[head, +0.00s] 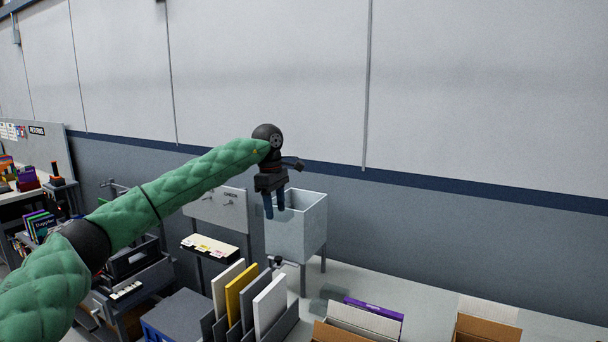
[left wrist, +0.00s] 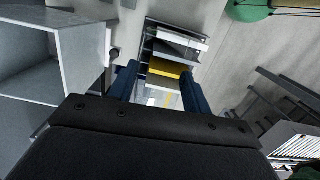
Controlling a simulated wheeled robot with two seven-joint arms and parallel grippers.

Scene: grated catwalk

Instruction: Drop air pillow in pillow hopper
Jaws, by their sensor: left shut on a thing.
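My left gripper (head: 274,207) points down with its two blue fingers, in front of the hopper's left rim in the head view. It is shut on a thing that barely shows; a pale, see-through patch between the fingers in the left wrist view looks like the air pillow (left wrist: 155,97). The pillow hopper (head: 297,236) is a light grey open-topped bin on legs by the wall. In the left wrist view the hopper (left wrist: 82,62) lies to the left of the fingers, so the gripper appears beside its opening. My right gripper is not in view.
A rack of upright white, yellow and grey panels (head: 238,297) stands in front of the hopper. Cardboard boxes (head: 487,329) are at the lower right. A small shelf with labels (head: 209,248) stands left of the hopper. The wall (head: 470,250) behind is bare.

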